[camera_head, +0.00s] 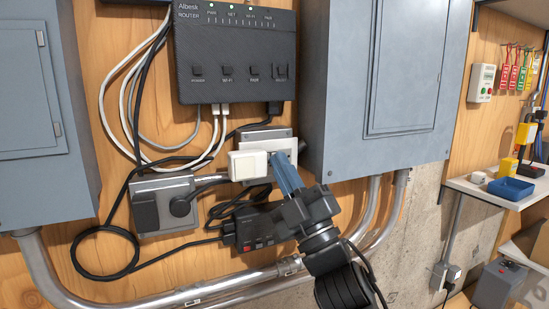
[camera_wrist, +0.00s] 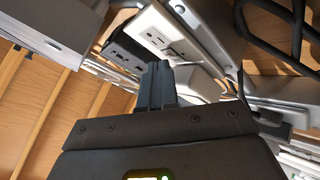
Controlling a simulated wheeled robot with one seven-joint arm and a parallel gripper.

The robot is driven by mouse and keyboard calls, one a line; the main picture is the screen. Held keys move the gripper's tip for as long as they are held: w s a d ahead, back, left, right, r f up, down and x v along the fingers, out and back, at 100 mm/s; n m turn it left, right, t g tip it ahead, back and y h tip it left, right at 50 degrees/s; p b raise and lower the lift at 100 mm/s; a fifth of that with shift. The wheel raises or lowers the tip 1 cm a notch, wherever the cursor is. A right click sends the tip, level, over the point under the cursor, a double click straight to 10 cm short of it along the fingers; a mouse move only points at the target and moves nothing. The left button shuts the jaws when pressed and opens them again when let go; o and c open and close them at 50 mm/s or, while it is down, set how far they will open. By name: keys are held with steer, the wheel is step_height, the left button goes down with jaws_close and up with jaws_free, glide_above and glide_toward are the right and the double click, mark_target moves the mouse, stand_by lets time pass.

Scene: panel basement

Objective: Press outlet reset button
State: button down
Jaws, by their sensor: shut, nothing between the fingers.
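A wall outlet box (camera_head: 268,135) with a grey metal plate is mounted below the router, beside the right cabinet. A white plug-in block (camera_head: 248,165) covers its left part. My gripper (camera_head: 281,160) is shut and empty, reaching up from the lower right. Its bluish fingertips overlap the outlet's right part; I cannot tell whether they touch it. In the wrist view, the fingers (camera_wrist: 158,70) point at the outlet, whose white slotted face (camera_wrist: 160,32) shows just beyond them. I cannot make out the reset button clearly; it is too small or hidden behind the fingers.
The black router (camera_head: 235,50) hangs above with cables dropping from it. A second outlet box (camera_head: 163,203) with plugs is at lower left. A black adapter (camera_head: 252,230) hangs below. Grey cabinets (camera_head: 375,80) flank the wall; metal conduit (camera_head: 180,299) runs beneath.

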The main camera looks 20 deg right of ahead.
steer(key=shift+w, duration=0.35)
stand_by(0.3)
steer(key=shift+s, duration=0.8)
steer(key=s+p, duration=0.1)
steer(key=s, duration=0.4)
stand_by(0.4)
stand_by(0.6)
